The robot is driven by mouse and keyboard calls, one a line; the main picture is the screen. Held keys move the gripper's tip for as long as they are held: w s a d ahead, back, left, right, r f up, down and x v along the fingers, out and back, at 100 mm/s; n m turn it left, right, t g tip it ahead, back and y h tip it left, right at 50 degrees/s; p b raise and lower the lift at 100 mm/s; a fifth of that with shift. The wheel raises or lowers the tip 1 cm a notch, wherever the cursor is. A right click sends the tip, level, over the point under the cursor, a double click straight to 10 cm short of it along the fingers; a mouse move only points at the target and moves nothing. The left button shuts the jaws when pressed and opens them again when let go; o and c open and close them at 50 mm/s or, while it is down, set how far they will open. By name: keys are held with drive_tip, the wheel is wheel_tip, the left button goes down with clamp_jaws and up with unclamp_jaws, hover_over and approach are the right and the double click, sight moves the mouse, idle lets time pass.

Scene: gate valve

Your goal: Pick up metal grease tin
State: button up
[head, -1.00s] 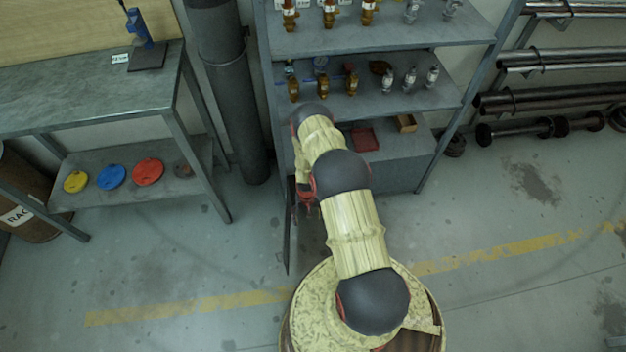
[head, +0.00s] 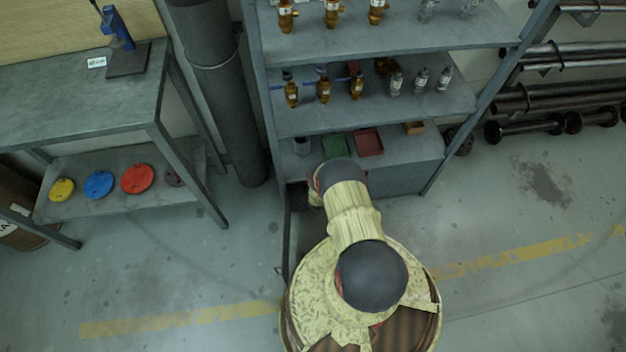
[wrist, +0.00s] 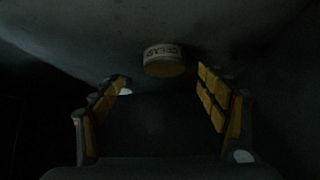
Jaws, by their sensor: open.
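The grease tin (wrist: 164,60) shows in the wrist view as a short round tin with a yellowish side and a pale label band reading GREASE. It is on a dark surface, beyond and roughly between my fingertips. My gripper (wrist: 163,86) is open, with yellow-padded fingers to the left and right, and nothing is between them. The view is dark, so the distance to the tin is hard to judge. In the head view my arm hides the gripper, and I cannot see the tin.
The grey shelf unit (head: 380,122) holds several brass and silver valves, with a green tray (head: 336,145) and a red tray (head: 369,141) lower down. A workbench (head: 80,95) and a dark vertical pipe (head: 225,110) are at left.

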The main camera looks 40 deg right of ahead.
drive_tip(key=b+x, duration=0.1)
drive_tip(key=x, duration=0.2)
drive_tip(key=b+x, duration=0.2)
drive_tip(key=x, duration=0.1)
drive_tip(key=shift+w+a+r, duration=0.15)
drive_tip(key=shift+w+r, duration=0.05)
drive_tip(key=shift+w, duration=0.2)
drive_tip(key=shift+c, duration=0.9)
drive_tip(key=c, duration=1.1)
drive_tip(key=shift+r, duration=0.1)
drive_tip(key=shift+c, duration=0.7)
